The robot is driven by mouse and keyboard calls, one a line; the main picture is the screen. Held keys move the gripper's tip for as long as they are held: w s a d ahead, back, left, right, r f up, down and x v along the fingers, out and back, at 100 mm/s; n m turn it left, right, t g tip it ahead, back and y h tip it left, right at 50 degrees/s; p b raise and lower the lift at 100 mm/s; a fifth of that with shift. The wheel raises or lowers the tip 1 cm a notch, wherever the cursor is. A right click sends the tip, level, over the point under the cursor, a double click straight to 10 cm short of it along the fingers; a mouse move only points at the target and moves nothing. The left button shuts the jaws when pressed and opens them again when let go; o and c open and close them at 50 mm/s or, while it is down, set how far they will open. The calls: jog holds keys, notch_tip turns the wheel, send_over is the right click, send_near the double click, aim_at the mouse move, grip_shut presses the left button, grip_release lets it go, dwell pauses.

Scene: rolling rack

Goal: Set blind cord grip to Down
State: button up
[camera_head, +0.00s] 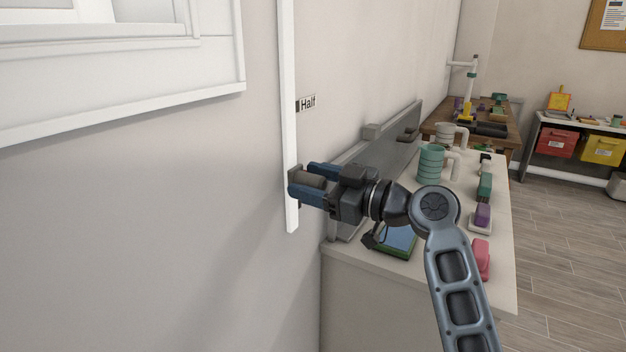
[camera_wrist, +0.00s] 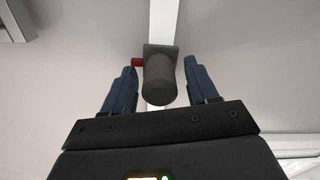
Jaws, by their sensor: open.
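The blind cord grip (camera_wrist: 160,82) is a dark grey cylinder on a square base, with a small red pointer (camera_wrist: 138,62) at its side in the wrist view. It sits on a white vertical rail (camera_head: 288,100) on the wall, near the rail's lower end and well below the "Half" label (camera_head: 308,103). In the head view the grip (camera_head: 312,178) shows between the blue fingers. My gripper (camera_head: 306,183) is open, with a finger on each side of the grip. The wrist view shows gaps between the fingers (camera_wrist: 160,84) and the grip. No "Down" label is visible.
A white counter (camera_head: 340,262) stands right of the rail, with a green mug (camera_head: 431,162), a tablet-like item (camera_head: 398,241) and several coloured blocks. A grey panel (camera_head: 390,150) runs along the wall. A window frame (camera_head: 120,105) is at upper left. Wall left of the rail is clear.

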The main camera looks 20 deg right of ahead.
jog(key=shift+c, duration=0.2)
grip_shut()
dwell(0.3)
